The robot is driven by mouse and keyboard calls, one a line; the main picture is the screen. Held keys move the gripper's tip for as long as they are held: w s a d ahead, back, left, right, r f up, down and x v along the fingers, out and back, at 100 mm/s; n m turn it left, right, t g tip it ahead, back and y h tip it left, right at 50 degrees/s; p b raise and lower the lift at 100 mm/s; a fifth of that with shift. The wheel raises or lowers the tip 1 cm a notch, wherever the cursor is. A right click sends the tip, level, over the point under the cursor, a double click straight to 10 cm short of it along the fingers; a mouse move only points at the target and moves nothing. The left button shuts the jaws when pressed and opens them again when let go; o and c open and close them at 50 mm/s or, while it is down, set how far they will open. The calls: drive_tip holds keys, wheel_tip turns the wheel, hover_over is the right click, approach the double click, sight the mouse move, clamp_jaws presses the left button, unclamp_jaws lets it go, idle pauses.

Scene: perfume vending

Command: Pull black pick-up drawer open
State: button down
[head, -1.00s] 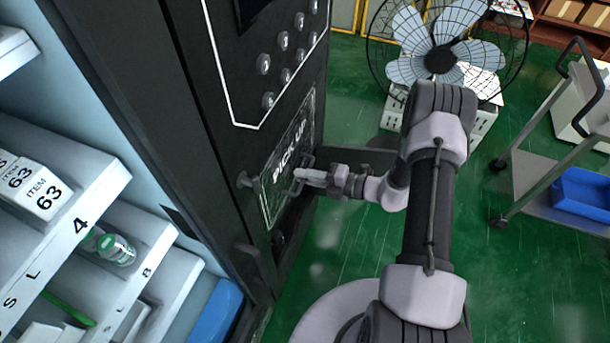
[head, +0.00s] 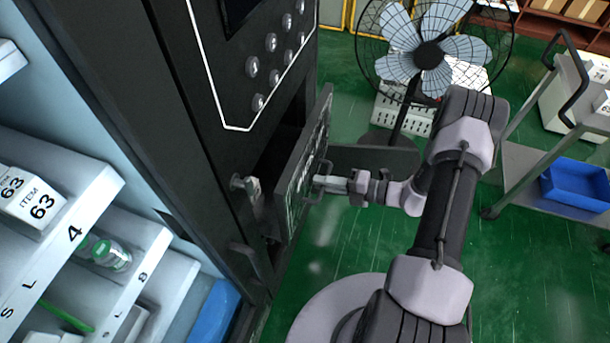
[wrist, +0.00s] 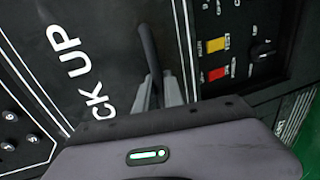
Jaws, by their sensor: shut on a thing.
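The black pick-up drawer (head: 303,165) stands partly out from the front of the black vending machine, with a dark gap behind its front panel. My gripper (head: 322,183) is shut on the drawer's dark handle (wrist: 149,45) at the outer face. In the wrist view, the two grey fingers of my gripper (wrist: 158,92) are on either side of the handle bar, beside the white "PICK UP" lettering on the drawer front (wrist: 95,80). The inside of the drawer is mostly hidden from the head camera.
The vending machine (head: 190,130) has round buttons above the drawer. Shelves with goods (head: 80,190) are at left. A fan (head: 428,55) stands behind on the green floor (head: 340,245). A trolley with a blue bin (head: 575,185) is at right.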

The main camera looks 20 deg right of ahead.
drive_tip(key=f+v, duration=0.2)
drive_tip(key=v, duration=0.7)
drive_tip(key=f+v, duration=0.1)
drive_tip(key=v, duration=0.8)
drive_tip(key=shift+s+d+f+b, duration=0.15)
drive_tip(key=shift+d+f+b, duration=0.2)
drive_tip(key=shift+b, duration=0.1)
drive_tip(key=c, duration=1.5)
unclamp_jaws()
drive_tip(key=shift+o, duration=0.2)
drive_tip(key=p+v, duration=0.2)
drive_tip(key=v, duration=1.5)
drive_tip(key=shift+p, duration=0.35)
drive_tip(key=shift+s+d, duration=0.1)
drive_tip(key=shift+d, duration=0.05)
